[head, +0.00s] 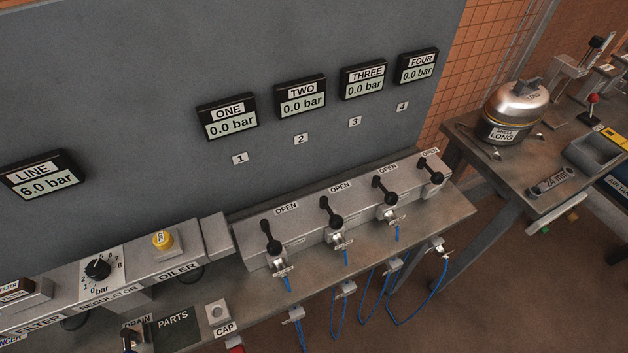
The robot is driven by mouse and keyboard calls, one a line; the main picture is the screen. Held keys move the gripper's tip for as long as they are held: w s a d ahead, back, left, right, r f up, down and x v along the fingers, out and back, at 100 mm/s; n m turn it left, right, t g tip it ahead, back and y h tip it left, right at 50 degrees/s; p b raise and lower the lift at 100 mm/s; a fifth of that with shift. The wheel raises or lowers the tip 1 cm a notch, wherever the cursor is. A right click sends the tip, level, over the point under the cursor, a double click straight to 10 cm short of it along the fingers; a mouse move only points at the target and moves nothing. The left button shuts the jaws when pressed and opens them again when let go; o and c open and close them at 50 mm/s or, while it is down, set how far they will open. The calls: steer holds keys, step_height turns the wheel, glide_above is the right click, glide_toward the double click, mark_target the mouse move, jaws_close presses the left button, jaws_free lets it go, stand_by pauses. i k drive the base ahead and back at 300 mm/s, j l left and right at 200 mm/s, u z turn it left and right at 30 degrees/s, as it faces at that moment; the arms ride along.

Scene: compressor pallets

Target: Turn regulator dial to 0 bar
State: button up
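The regulator dial (97,270) is a round black knob on a pale square scale plate at the lower left of the head view. The plate sits on a grey housing labelled REGULATOR (110,297). The scale has numbers around the knob, with "0 bar" below it. The knob's pointer is too small to read surely. The LINE display (43,175) on the wall panel above reads 6.0 bar. My gripper is not in view.
Displays ONE (228,117), TWO (301,96), THREE (363,76) and FOUR (417,66) read 0.0 bar. A yellow-capped OILER (163,241) stands right of the dial. Black-handled valves (271,238) line the bench. A PARTS mat (177,332) lies in front.

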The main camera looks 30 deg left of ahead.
mark_target(98, 270)
steer(key=j+u, duration=0.15)
steer(key=u, duration=1.7)
